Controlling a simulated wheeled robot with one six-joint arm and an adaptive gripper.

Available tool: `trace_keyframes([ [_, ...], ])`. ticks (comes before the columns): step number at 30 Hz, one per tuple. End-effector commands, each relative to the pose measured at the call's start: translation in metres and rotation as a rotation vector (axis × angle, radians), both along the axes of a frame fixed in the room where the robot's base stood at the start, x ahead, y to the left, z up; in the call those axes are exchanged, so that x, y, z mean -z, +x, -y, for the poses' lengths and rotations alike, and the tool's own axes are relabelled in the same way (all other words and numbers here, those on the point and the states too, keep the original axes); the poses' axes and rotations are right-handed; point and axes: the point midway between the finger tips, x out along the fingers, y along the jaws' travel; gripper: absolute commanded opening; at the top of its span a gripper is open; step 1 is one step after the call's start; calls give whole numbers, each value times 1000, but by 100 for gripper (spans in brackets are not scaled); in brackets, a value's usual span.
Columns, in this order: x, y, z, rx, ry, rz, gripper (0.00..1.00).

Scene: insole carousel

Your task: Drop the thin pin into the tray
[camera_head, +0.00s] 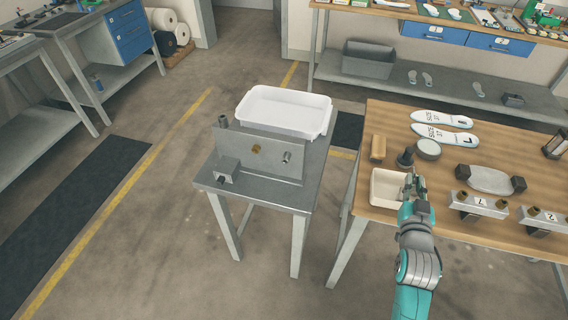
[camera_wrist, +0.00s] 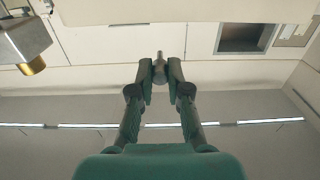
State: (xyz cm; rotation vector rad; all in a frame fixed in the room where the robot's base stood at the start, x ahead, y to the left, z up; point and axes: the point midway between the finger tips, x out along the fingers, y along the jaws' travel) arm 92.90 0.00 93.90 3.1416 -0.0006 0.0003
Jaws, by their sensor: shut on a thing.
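My gripper (camera_head: 414,184) is above the workbench, at the right side of a small cream tray (camera_head: 374,202). In the wrist view, my gripper (camera_wrist: 160,76) has its fingertips closed on a thin grey pin (camera_wrist: 160,56), whose tip sticks out past them. In the head view the pin is too small to make out clearly. The gripper overlaps the tray's right edge in the picture; I cannot tell its exact height above it. The visible part of the tray's inside looks empty. The tray does not show clearly in the wrist view.
A tan block (camera_head: 378,148), a dark knob-like part (camera_head: 405,159) and a round grey tin (camera_head: 428,149) stand behind the cream tray. Numbered metal fixtures (camera_head: 478,204) stand to the right. A larger white tray (camera_head: 285,109) is on the separate metal stand (camera_head: 210,186) at left.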

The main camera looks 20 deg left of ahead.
Motion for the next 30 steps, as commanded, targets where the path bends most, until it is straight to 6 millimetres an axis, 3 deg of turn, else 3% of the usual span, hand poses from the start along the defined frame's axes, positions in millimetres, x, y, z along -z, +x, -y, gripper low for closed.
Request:
trace_keyframes([
  [4,0,0,0,0,0,0,0],
  [5,0,0,0,0,0,0,19],
  [6,0,0,0,0,0,0,29],
  [8,0,0,0,0,0,0,44],
  [9,0,0,0,0,0,0,45],
  [20,0,-4,0,0,0,0,45],
  [30,1,-55,0,0,0,-2,45],
])
